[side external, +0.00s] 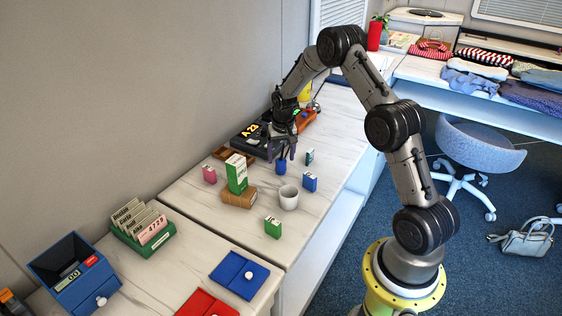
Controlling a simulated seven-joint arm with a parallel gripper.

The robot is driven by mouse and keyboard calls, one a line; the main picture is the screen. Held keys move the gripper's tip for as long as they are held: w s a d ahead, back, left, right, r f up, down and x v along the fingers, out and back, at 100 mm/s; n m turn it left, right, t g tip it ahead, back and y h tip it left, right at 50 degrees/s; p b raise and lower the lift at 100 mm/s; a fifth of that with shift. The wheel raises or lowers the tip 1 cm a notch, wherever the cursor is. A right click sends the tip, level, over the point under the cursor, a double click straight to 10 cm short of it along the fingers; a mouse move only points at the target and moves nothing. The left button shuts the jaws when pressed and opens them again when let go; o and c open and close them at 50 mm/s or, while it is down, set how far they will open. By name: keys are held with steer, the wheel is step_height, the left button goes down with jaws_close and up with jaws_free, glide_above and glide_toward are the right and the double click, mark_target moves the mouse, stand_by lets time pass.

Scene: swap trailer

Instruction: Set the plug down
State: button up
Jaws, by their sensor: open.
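My gripper (281,152) is open and points down over the far part of the white marble-look table. A small blue object (281,168) stands just below and between its fingers, with something dark at its top. I cannot tell whether the fingers touch it, or whether it is the plug. Small coloured blocks with pale tops stand around it: pink (209,174), blue (309,181), teal (309,156) and green (272,228). No object is clearly recognisable as a plug.
A white cup (288,198) stands in front of the gripper. A tall green-and-white box (236,174) stands on a wooden block (239,198). A black display (249,137) is behind. A card rack (143,232) and a blue box (75,272) are at front left.

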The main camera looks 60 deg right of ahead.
mark_target(282, 169)
step_height(282, 169, up, 9)
steer(key=s+a, duration=0.1)
steer(key=s+a+r+n+t, duration=0.1)
steer(key=s+a+r+n, duration=0.1)
steer(key=s+a+r, duration=0.45)
steer(key=s+a+r+n+t, duration=0.1)
steer(key=s+a+r+n, duration=0.15)
steer(key=a+r, duration=0.6)
steer(key=s+a+n, duration=0.1)
steer(key=s+a, duration=0.2)
steer(key=s, duration=0.3)
steer(key=s+a+n+t, duration=0.1)
steer(key=s+a+n, duration=0.1)
steer(key=s, duration=0.4)
steer(key=s+a+r+n+t+y, duration=0.1)
steer(key=s+a, duration=0.3)
steer(key=s, duration=0.3)
steer(key=shift+a, duration=0.35)
